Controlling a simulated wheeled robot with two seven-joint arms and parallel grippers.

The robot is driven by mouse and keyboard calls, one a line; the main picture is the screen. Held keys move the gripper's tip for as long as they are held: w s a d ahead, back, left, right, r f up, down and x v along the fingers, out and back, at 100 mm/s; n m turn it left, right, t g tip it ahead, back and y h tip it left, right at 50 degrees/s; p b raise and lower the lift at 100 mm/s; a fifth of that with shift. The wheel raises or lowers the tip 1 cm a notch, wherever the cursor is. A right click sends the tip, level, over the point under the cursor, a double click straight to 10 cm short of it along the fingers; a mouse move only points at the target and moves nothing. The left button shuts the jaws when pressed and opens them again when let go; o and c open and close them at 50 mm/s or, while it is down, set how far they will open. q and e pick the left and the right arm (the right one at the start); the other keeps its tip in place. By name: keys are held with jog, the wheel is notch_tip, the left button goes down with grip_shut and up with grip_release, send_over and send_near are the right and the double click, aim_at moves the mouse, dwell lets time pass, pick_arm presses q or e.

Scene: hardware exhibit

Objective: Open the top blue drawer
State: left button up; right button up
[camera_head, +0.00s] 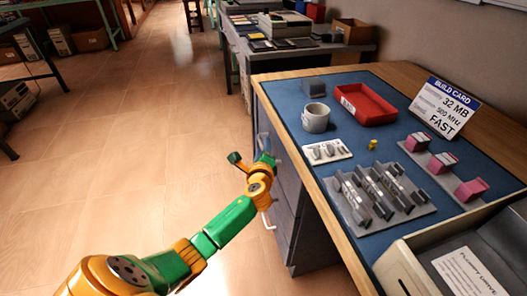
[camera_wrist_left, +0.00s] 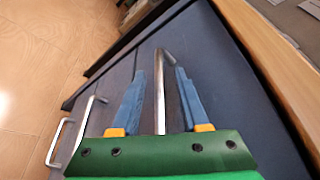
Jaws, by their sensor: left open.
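The top blue drawer (camera_wrist_left: 210,50) is a dark blue-grey front under the wooden desk edge, and it looks shut. Its metal bar handle (camera_wrist_left: 160,90) runs between the two blue fingers of my left gripper (camera_wrist_left: 169,62) in the left wrist view. The fingers are open, one on each side of the bar; I cannot tell whether either touches it. In the head view my left gripper (camera_head: 252,163) is at the desk's drawer side, and its hand covers part of the handle. My right gripper is in neither view.
Lower drawer handles (camera_wrist_left: 90,122) show to the left in the wrist view. The desk top (camera_head: 290,95) holds a grey mug (camera_head: 316,118), a red tray (camera_head: 367,104), a build card (camera_head: 444,106) and several parts. Open floor (camera_head: 120,150) lies left of the desk.

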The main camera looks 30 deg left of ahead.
pick_arm(q)
grip_shut()
dwell(1.4)
